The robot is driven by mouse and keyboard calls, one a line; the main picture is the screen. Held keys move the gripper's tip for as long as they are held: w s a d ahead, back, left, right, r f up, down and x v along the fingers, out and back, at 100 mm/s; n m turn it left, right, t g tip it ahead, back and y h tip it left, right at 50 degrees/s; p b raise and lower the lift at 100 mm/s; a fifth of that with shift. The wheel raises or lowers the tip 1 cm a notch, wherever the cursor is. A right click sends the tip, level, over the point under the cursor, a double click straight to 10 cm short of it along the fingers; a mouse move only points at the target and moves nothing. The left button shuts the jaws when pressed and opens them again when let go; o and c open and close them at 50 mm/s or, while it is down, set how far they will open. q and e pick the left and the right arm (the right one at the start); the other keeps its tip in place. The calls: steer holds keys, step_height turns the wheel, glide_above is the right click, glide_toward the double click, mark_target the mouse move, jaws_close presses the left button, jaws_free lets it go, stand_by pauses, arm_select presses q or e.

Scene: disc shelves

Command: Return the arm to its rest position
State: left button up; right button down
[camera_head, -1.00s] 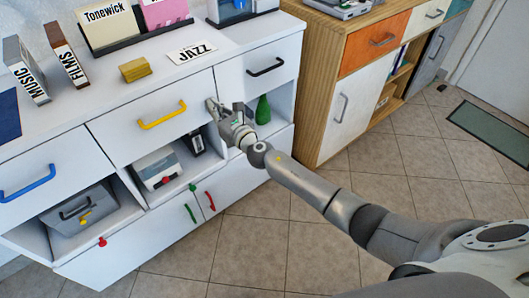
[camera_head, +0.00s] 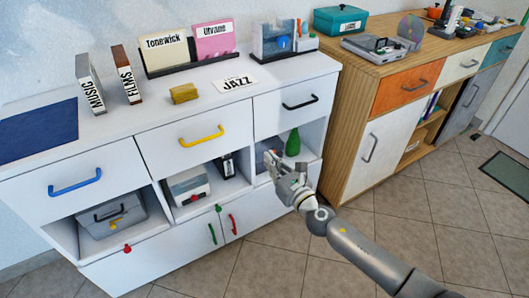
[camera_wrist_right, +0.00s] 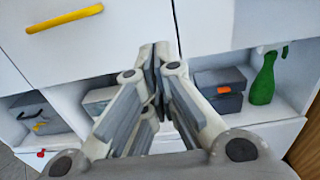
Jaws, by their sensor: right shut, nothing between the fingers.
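My right gripper (camera_head: 273,162) is in front of the white cabinet (camera_head: 110,245), near the open shelf with the green bottle (camera_head: 293,142). Its grey fingers are closed together with nothing between them. The arm stretches from the lower right of the head view to the cabinet. The left gripper is not in view.
The yellow-handled drawer (camera_head: 178,150) and the blue-handled drawer (camera_head: 60,190) appear closed. Open shelves hold a grey toolbox (camera_head: 110,218) and a white box (camera_head: 187,187). A wooden cabinet (camera_head: 345,110) stands right of the gripper. Tiled floor (camera_head: 450,220) is clear.

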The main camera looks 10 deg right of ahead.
steer(key=s+d+f+m+g+h, duration=0.4)
steer(key=s+f+m, duration=0.4)
steer(key=f+m, duration=0.4)
steer(key=s+d+f+m+g+h, duration=0.4)
steer(key=s+f+m, duration=0.4)
steer(key=f+m, duration=0.4)
steer(key=s+a+f+m+g+y, duration=0.1)
steer(key=s+f+m+g, duration=0.2)
steer(key=s+f+m, duration=0.5)
steer(key=s+a+f+m+g+y, duration=0.15)
steer(key=s+m+g, duration=0.3)
steer(key=s, duration=0.85)
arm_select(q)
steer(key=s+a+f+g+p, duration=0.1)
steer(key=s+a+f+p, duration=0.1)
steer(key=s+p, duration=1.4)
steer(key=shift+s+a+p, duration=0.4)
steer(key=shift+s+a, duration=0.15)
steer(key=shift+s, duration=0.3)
arm_select(e)
steer(key=s+d+f, duration=0.2)
steer(key=s+d, duration=0.1)
steer(key=s, duration=1.4)
steer(key=shift+s+d+m+g, duration=0.15)
steer(key=shift+s+m+g, duration=0.05)
steer(key=shift+m+g, duration=0.15)
